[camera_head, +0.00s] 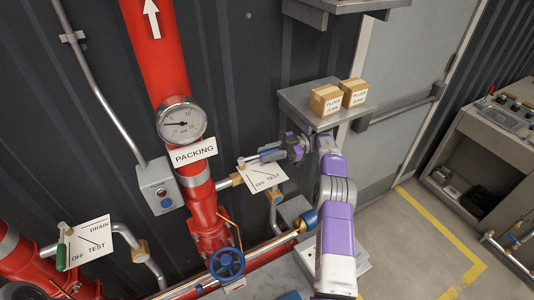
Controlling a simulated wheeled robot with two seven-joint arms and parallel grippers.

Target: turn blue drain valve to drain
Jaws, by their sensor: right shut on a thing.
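The blue drain valve handle (270,153) shows as a small blue piece at the upper edge of a white sign plate (264,178). The plate reads OFF and TEST; its upper part is hidden by my gripper. My right gripper (264,155) comes in from the right and is shut on the blue handle. The handle's exact angle is hard to tell because the fingers cover much of it. My left gripper is not in view.
A red pipe with a gauge (181,119) and PACKING label stands to the left. A second sign (90,243) with a green lever (61,257) is lower left. A blue handwheel (227,264) sits below. A shelf (296,103) with two boxes (326,100) hangs above my right arm.

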